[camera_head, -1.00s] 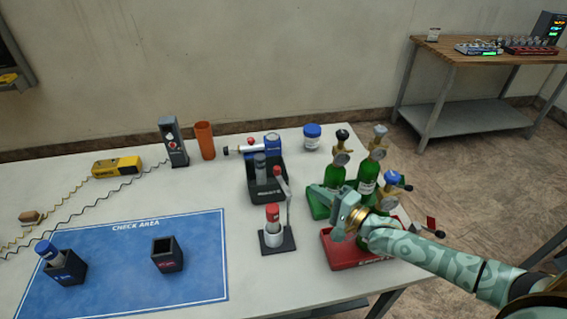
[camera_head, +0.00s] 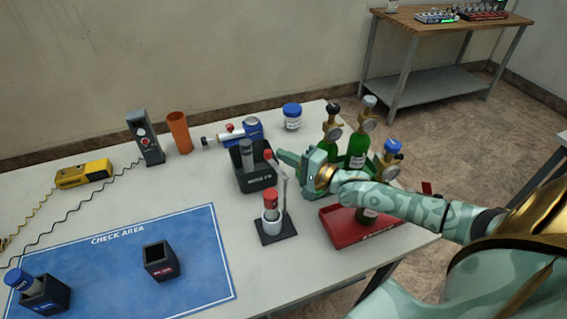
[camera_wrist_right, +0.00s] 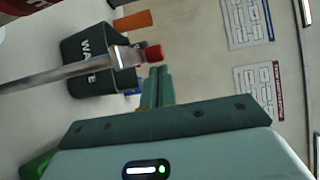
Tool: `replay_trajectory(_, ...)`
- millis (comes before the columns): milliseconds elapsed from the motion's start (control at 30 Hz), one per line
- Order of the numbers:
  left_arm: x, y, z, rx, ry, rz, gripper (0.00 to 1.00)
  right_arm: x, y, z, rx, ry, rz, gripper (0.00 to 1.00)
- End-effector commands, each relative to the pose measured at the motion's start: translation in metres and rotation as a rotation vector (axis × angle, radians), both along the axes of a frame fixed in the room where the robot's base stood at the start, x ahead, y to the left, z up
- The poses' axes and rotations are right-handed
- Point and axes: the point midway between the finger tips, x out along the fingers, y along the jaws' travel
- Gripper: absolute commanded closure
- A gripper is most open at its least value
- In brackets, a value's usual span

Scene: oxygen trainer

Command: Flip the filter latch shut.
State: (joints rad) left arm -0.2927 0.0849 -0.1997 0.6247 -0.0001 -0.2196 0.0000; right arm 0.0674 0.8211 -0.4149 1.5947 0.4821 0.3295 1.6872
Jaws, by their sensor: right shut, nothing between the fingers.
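The filter latch (camera_head: 284,182) is a pale metal lever with a red knob (camera_head: 268,154) at its top. It stands upright and tilted on a small dark base (camera_head: 276,232). A red-capped filter (camera_head: 271,202) sits in a light cup on that base. My right gripper (camera_head: 281,157) is shut and empty, just right of the knob. In the right wrist view the lever (camera_wrist_right: 70,70) runs in from the left to its red knob (camera_wrist_right: 154,53), near my closed fingers (camera_wrist_right: 157,86); I cannot tell whether they touch. My left gripper is not in view.
A black waste bin (camera_head: 255,180) holding a grey cylinder stands just behind the latch. Green bottles (camera_head: 357,150) and a red tray (camera_head: 340,236) are close to my right arm. The blue check-area mat (camera_head: 200,270) lies at left with two dark holders.

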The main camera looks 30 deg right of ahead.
Motion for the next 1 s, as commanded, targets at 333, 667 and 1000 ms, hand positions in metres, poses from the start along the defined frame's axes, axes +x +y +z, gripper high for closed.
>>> replay_trajectory(333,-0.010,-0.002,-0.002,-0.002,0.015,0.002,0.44,0.002,-0.002,0.001,0.000,0.000,0.000,1.00)
replay_trajectory(667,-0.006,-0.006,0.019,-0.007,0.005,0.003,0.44,0.008,0.012,0.006,0.001,-0.002,0.000,1.00)
replay_trajectory(1000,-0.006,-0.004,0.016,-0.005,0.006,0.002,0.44,0.008,0.012,0.000,0.000,0.001,0.000,1.00)
